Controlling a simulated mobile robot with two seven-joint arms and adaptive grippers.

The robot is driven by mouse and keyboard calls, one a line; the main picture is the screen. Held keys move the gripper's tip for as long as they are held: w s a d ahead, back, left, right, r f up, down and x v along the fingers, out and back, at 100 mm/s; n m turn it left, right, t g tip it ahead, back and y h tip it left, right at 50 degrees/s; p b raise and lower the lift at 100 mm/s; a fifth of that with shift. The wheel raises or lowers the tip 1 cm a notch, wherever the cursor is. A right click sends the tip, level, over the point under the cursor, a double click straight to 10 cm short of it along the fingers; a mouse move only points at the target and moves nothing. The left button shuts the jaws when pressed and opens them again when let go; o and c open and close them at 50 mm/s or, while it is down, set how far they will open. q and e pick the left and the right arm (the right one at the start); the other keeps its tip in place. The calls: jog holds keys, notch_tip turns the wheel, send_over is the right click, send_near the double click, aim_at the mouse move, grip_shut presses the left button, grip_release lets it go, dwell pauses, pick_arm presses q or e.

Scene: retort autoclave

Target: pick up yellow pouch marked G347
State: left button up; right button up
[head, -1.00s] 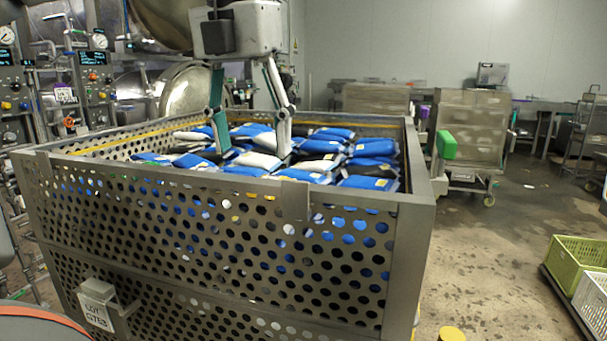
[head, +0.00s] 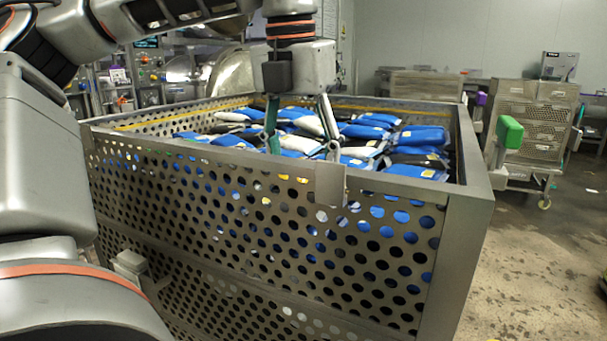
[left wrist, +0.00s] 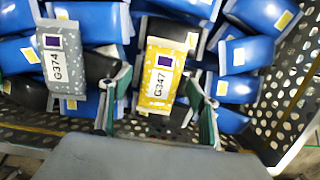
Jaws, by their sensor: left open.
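The yellow pouch marked G347 (left wrist: 164,62) lies label up among blue and black pouches, near the basket's perforated wall in the left wrist view. My left gripper (left wrist: 157,92) is open, with one green finger on each side of the yellow pouch's lower part. I cannot tell whether the fingers touch it. In the head view my left gripper (head: 301,130) points down into the basket, fingers spread. The yellow pouch is not discernible in the head view. My right gripper is not in view.
A grey pouch marked G374 (left wrist: 61,65) lies left of the yellow one. The perforated metal basket (head: 478,190) has high walls close around my gripper and holds many blue, black and white pouches (head: 415,136). Carts (head: 535,125) stand beyond to the right.

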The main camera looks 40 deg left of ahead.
pick_arm(q)
jog(key=c, duration=1.2)
jog(key=shift+c, duration=0.2)
jog(key=shift+r, duration=0.2)
